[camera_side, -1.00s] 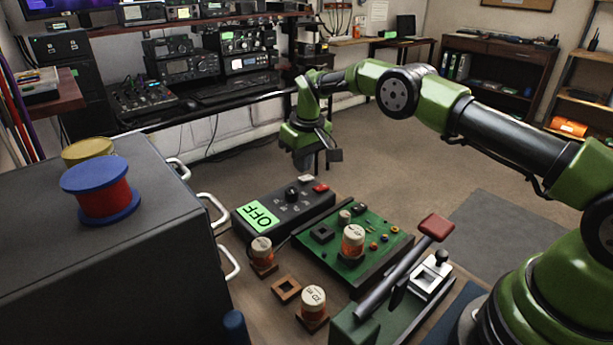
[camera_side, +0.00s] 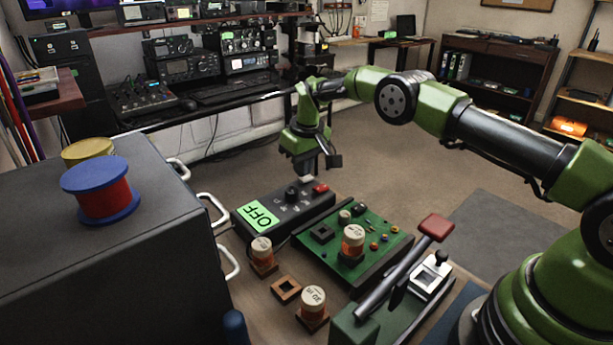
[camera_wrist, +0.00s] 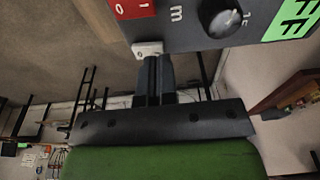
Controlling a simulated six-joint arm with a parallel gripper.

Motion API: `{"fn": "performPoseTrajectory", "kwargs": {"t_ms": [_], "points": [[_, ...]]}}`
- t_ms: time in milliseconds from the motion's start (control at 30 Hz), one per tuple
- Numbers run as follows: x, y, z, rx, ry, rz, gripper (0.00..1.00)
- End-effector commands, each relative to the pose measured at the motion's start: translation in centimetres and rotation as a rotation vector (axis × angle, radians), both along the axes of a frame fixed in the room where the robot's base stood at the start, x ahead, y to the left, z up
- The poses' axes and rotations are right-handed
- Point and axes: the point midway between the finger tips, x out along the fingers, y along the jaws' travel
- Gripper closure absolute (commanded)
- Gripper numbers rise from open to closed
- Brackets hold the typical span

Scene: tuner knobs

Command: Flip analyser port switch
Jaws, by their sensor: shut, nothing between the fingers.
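The analyser (camera_side: 285,212) is a black box with a green display reading OFF, a round black knob (camera_side: 291,194) and a red switch (camera_side: 320,188). A small white switch part (camera_side: 306,180) sits at its far edge; the wrist view shows it (camera_wrist: 148,48) sticking out at the box's edge, near the red switch (camera_wrist: 132,8) and knob (camera_wrist: 219,17). My gripper (camera_wrist: 152,58) is shut and empty, pointing at the box, its fingertips right at the white part. Whether they touch it I cannot tell. In the side view my gripper (camera_side: 305,171) is above the far edge.
A green circuit board (camera_side: 375,262) with a coil on it lies beside the analyser. Two more coils (camera_side: 262,254) (camera_side: 312,304) stand in front. A red-handled lever (camera_side: 436,228) rises at right. A grey cabinet (camera_side: 120,250) with a blue-red spool (camera_side: 100,190) fills the left.

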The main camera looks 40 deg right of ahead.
Motion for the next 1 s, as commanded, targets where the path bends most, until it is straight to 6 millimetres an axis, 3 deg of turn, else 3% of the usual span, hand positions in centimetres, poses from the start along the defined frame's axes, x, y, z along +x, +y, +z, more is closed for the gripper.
{"fn": "performPoseTrajectory", "kwargs": {"t_ms": [833,1000], "points": [[0.0,0.0,-1.3,0.0,0.001,0.0,1.0],[0.0,0.0,-0.8,0.0,-0.001,0.0,1.0]]}}
